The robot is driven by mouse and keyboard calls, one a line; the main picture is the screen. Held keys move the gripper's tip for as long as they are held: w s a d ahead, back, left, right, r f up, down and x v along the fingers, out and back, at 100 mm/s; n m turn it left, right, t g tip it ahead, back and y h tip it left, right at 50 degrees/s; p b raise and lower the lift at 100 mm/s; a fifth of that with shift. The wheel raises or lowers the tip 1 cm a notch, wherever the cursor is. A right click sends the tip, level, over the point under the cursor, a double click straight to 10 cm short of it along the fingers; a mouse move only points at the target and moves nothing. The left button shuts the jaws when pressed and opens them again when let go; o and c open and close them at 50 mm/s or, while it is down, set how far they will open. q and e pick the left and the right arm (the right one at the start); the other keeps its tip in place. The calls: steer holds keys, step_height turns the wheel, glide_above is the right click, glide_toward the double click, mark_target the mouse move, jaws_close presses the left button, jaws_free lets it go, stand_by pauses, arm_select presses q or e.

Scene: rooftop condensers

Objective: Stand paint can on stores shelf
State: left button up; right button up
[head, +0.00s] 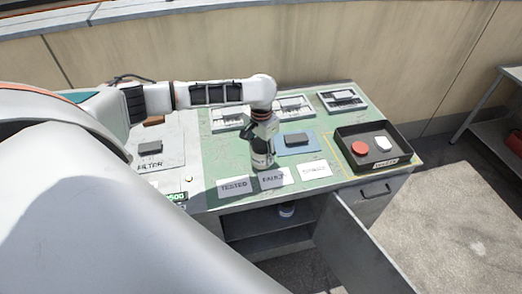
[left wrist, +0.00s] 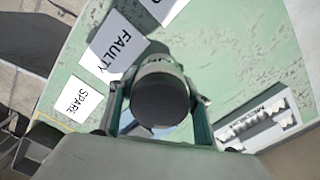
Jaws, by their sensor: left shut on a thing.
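My left gripper (head: 263,140) is above the green bench top, near its front edge, just behind the label FAULTY. It is shut on a paint can (head: 262,160), pale with a dark band and roughly upright. In the left wrist view, the can's dark round top (left wrist: 160,100) shows between the two fingers. Whether the can's base touches the bench cannot be told. The stores shelf appears to be the grey shelf (head: 255,222) inside the open cupboard below the bench. My right gripper is not in view.
The cupboard door (head: 362,250) hangs open toward the front right. Labels TESTED (head: 233,187) and FAULTY (head: 272,178) lie along the front edge. A black tray (head: 372,162) holds a red and a white item.

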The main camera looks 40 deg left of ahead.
arm_select(q)
steer(key=o, duration=1.4)
